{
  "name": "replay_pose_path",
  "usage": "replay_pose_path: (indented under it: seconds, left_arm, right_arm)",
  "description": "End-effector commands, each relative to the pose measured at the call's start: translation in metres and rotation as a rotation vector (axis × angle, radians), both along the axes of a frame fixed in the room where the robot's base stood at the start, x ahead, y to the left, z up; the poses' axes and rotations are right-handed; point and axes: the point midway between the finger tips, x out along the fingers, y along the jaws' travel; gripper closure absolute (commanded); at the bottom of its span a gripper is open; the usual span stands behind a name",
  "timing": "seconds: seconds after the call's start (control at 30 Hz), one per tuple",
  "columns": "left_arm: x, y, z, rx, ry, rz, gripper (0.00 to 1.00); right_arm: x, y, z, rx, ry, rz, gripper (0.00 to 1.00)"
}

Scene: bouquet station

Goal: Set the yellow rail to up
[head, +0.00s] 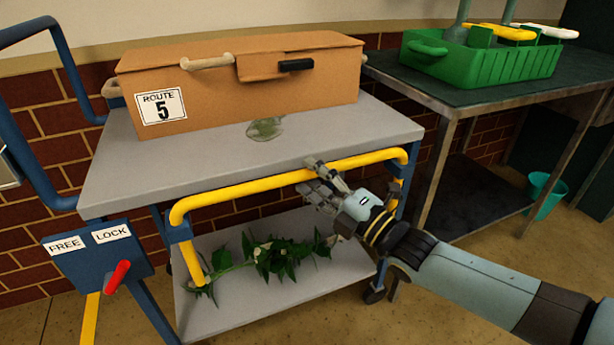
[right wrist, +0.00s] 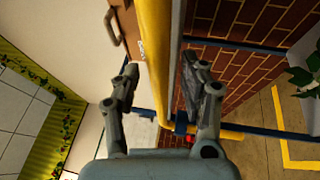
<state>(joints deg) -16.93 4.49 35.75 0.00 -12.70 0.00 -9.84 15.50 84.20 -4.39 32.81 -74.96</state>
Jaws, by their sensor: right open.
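The yellow rail (head: 262,184) runs along the front of a grey cart, a little below the edge of the top shelf, with its ends bent down at the blue frame. My right gripper (head: 311,176) is at the rail, right of its middle, open and holding nothing. In the right wrist view, the rail (right wrist: 157,45) passes between the two spread fingers (right wrist: 158,78). I cannot tell whether a finger touches it. My left gripper is not in view.
A cardboard box (head: 240,85) marked ROUTE 5 stands on the cart's top shelf (head: 340,130). Leafy stems (head: 270,258) lie on the lower shelf. A red lever (head: 118,277) is on a blue FREE/LOCK panel (head: 92,262). A table with a green crate (head: 480,68) stands right.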

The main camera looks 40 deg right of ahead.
Motion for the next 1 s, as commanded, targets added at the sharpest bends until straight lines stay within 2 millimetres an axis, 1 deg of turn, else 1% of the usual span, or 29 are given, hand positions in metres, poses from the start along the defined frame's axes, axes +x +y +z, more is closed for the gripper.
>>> replay_pose_path:
  seconds: [0.03, 0.17, 0.47, 0.6, 0.8, 1.0]
  left_arm:
    - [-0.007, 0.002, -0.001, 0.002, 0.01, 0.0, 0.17]
    - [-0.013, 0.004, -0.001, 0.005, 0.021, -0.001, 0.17]
    - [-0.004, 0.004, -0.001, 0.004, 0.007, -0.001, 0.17]
    - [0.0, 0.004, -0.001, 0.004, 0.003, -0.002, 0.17]
    - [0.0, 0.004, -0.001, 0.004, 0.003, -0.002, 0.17]
    - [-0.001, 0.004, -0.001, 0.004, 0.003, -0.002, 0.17]
  right_arm:
    - [0.006, 0.001, 0.0, 0.0, 0.0, -0.001, 0.56]
    - [0.015, 0.003, 0.002, 0.0, 0.001, 0.0, 0.56]
    - [0.017, 0.003, 0.003, 0.0, 0.002, 0.0, 0.56]
    - [0.017, 0.003, 0.003, 0.0, 0.002, 0.0, 0.75]
    - [0.017, 0.003, 0.003, 0.0, 0.002, 0.0, 1.0]
    - [0.017, 0.003, 0.003, 0.0, 0.002, 0.0, 1.0]
